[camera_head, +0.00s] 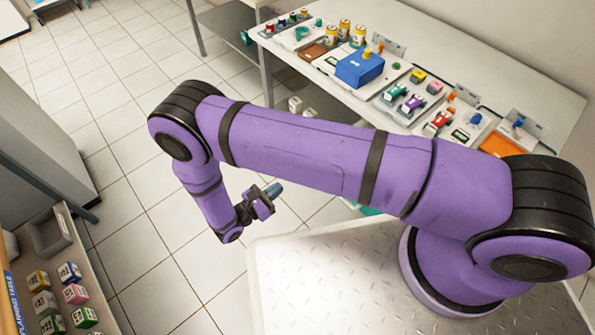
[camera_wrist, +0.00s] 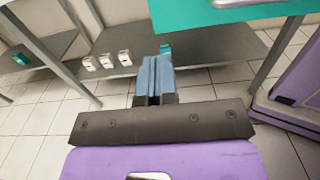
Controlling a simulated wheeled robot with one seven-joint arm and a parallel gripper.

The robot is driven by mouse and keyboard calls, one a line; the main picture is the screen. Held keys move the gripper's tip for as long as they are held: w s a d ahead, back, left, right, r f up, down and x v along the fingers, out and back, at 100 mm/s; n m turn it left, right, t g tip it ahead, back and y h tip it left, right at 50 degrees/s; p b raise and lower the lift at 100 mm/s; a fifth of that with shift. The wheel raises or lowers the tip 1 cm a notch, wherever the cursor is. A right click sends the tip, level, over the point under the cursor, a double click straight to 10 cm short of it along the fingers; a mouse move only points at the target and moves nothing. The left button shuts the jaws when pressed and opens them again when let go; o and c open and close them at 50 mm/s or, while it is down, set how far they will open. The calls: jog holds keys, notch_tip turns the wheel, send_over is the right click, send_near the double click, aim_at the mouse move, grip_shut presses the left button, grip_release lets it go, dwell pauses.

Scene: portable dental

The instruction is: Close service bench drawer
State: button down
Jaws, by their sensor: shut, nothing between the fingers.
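The service bench (camera_head: 480,65) stands at the back right in the head view, with its front partly behind my arm. My gripper (camera_head: 273,190) is shut and empty over the floor, left of the teal piece. Its blue fingers (camera_wrist: 154,75) are together in the wrist view, apart from the teal panel.
Blue box (camera_head: 359,68), cans and small parts stand on the bench top. A grey lower shelf (camera_wrist: 210,48) holds several white boxes (camera_wrist: 107,61). Bench legs (camera_wrist: 277,58) flank it. A rack with coloured boxes (camera_head: 75,293) stands at lower left. Tiled floor (camera_head: 150,215) is clear between.

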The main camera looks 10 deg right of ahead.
jog(key=x, duration=1.3)
jog(key=shift+w+d, duration=0.15)
jog(key=shift+d, duration=0.1)
jog(key=shift+d+r, duration=0.1)
jog(key=x, duration=2.3)
jog(key=shift+d, duration=0.1)
jog(key=shift+w+d+r, duration=0.15)
jog(key=shift+d, duration=0.1)
jog(key=shift+d, duration=0.1)
jog(key=shift+a, duration=0.35)
jog(key=v, duration=1.4)
